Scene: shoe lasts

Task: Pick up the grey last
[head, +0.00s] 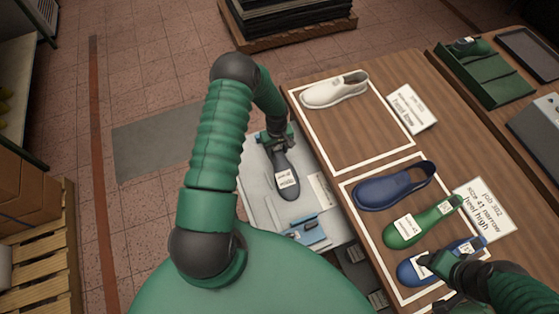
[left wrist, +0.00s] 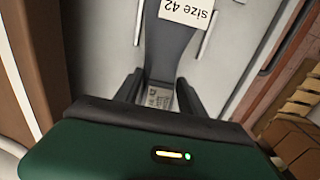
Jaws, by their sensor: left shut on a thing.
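The grey last (head: 288,182) is dark grey with a white label, over the white surface (head: 258,188) left of the wooden table. My left gripper (head: 275,138) is shut on its far end. In the left wrist view the last (left wrist: 170,45) runs between the two fingers (left wrist: 160,95), and its label reads "size 42". I cannot tell whether it touches the white surface. My right gripper (head: 443,264) is at the lower right, over a blue last (head: 412,272) with white labels. Its fingers are partly hidden, so its opening is unclear.
On the wooden table (head: 335,113) a white shoe (head: 335,90) lies in one outlined area. A dark blue shoe (head: 392,187) and a green last (head: 415,228) lie in another. A green tray (head: 490,82) is at the far right. A blue item (head: 307,234) lies near the grey last.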

